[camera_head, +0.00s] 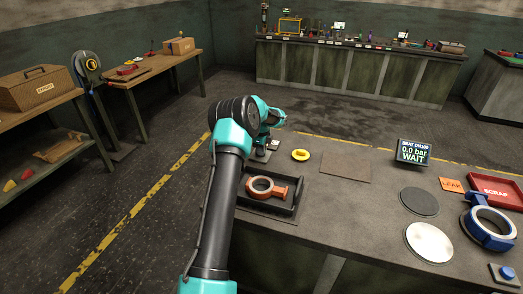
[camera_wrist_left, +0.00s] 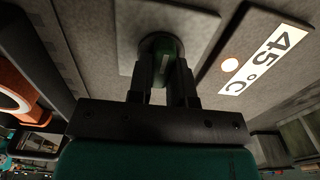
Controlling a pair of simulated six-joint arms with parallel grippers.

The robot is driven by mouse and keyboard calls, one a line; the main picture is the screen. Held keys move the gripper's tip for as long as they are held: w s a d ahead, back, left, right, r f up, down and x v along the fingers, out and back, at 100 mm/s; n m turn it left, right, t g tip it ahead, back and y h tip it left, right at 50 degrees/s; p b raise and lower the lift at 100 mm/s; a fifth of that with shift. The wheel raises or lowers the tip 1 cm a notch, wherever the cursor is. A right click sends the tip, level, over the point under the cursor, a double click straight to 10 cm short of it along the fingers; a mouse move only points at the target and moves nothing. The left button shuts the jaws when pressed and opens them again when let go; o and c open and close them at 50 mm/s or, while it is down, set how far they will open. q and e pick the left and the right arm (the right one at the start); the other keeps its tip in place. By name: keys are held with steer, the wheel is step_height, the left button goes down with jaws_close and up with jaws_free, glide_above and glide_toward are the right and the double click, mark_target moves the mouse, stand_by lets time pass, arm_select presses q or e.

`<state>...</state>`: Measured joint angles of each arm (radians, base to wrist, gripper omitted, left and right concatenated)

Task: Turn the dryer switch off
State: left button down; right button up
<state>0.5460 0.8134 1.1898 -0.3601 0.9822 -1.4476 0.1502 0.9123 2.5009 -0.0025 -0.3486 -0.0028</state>
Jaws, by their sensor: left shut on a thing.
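The dryer switch, a dark round base with a green part (camera_wrist_left: 165,48), stands on a light grey plate (camera_wrist_left: 126,40) in the left wrist view. My left gripper (camera_wrist_left: 166,72) is shut on the green part, its two dark fingers on either side. The fingers hide much of the switch, so I cannot tell its setting. In the head view my left gripper (camera_head: 262,151) points down at the bench's far left corner, and the switch is mostly hidden there. My right gripper is not in view.
Near my left arm, an orange ring casting (camera_head: 280,190) lies in a black tray (camera_head: 268,208). A yellow part (camera_head: 301,155) and brown mat (camera_head: 346,168) lie right of the gripper. Further right are a display reading "0.0 bar WAIT" (camera_head: 413,152), a blue casting (camera_head: 478,235) and a red SCRAP tray (camera_head: 496,190).

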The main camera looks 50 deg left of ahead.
arm_select(q)
steer(key=n, duration=0.4)
steer(key=shift+w, duration=0.1)
steer(key=n, duration=0.5)
steer(key=shift+a, duration=0.15)
steer(key=n, duration=0.4)
steer(key=shift+a+n, duration=0.1)
steer(key=shift+n, duration=0.2)
steer(key=shift+a+n, duration=0.1)
steer(key=shift+n, duration=2.1)
steer(key=c, duration=1)
jaws_free()
steer(key=shift+c, duration=0.2)
steer(key=shift+r, duration=0.1)
